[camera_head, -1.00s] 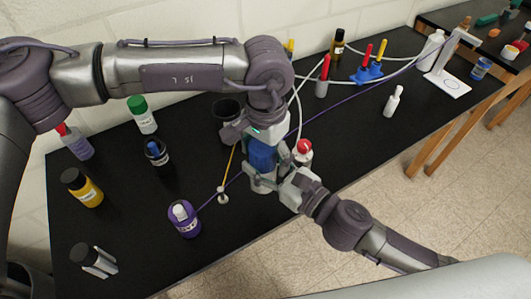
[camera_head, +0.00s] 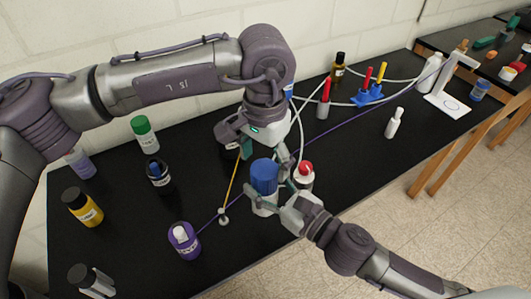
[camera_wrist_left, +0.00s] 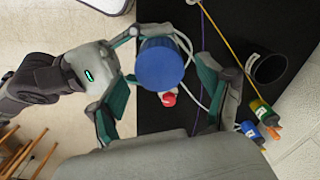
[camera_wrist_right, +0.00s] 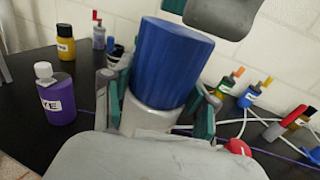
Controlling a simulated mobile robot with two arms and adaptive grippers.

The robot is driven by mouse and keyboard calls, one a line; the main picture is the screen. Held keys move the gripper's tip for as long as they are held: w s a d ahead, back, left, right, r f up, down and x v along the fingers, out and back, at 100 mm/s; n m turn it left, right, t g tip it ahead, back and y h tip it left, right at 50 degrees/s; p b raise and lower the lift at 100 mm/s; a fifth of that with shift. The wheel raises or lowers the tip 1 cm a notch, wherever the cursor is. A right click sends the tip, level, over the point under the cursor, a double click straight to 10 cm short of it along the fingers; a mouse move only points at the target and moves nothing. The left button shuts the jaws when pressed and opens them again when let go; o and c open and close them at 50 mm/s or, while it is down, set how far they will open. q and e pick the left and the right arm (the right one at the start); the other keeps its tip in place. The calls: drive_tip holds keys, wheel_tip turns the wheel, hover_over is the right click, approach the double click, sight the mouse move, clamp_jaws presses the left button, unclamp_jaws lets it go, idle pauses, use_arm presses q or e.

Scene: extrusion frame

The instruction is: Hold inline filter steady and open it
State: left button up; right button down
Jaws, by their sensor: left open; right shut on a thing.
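The inline filter has a blue cap (camera_head: 264,172) on top of a pale body (camera_head: 263,206) and stands upright near the middle of the bench's front edge. My right gripper (camera_wrist_right: 158,102) is shut on the pale body, with a finger on each side just below the cap. My left gripper (camera_head: 263,150) is open and empty above the cap, its fingers pointing down. In the left wrist view, the cap (camera_wrist_left: 160,65) lies between the spread fingers with gaps on both sides. The cap still sits on the body; whether it is loosened cannot be seen.
A red-capped bottle (camera_head: 304,175) stands close behind the filter's right side. A purple cord and white tubes cross the black bench (camera_head: 335,165).

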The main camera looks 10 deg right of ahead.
sight(265, 194)
use_arm(q)
drive_tip(key=shift+f, duration=2.7)
drive_tip(key=c, duration=1.2)
drive_tip(key=n, duration=0.3)
drive_tip(key=o, duration=1.3)
drive_tip(key=shift+r, duration=0.1)
